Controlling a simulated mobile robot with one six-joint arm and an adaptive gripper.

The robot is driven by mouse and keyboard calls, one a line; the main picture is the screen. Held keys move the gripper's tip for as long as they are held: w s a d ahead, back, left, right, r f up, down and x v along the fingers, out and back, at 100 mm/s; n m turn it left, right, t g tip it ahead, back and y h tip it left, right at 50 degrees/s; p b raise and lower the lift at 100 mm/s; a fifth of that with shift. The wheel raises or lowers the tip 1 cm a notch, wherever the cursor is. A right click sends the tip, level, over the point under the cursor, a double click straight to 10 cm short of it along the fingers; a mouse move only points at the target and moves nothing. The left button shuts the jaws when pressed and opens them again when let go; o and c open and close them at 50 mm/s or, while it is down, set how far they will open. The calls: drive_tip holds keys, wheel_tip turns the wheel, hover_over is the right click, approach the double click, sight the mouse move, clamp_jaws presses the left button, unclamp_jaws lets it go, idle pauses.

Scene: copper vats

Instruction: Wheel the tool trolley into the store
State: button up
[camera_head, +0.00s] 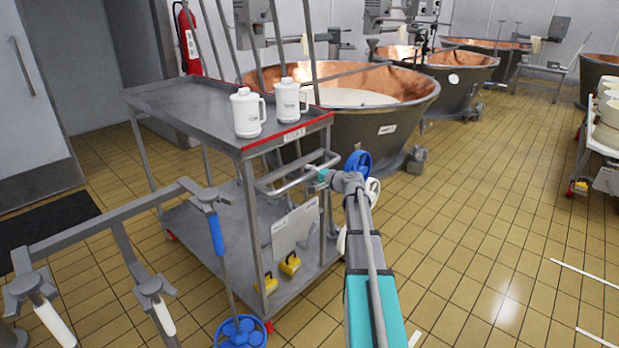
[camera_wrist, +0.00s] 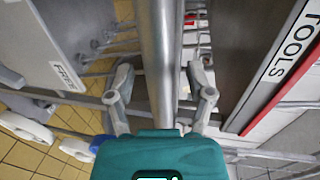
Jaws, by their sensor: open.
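The tool trolley (camera_head: 190,97) is a grey metal cart with a red front edge and a flat top tray. Two white jugs (camera_head: 246,112) stand on its tray. Its push handle (camera_head: 290,178) sticks out at the near end. My gripper (camera_head: 314,173) is at the handle's right part. In the wrist view, my gripper (camera_wrist: 160,88) is open, with one finger on each side of the handle bar (camera_wrist: 160,40); contact is not clear. A "TOOLS" label (camera_wrist: 292,48) shows on the trolley edge. I see no sign marking the store.
Copper vats (camera_head: 400,100) stand behind and right of the trolley. A pale door (camera_head: 30,100), dark mat (camera_head: 45,225) and doorway (camera_head: 135,50) lie far left. Right floor is mostly clear.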

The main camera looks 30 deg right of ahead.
drive_tip(key=shift+w, duration=0.1)
clamp_jaws()
idle(0.4)
drive_tip(key=shift+w, duration=0.1)
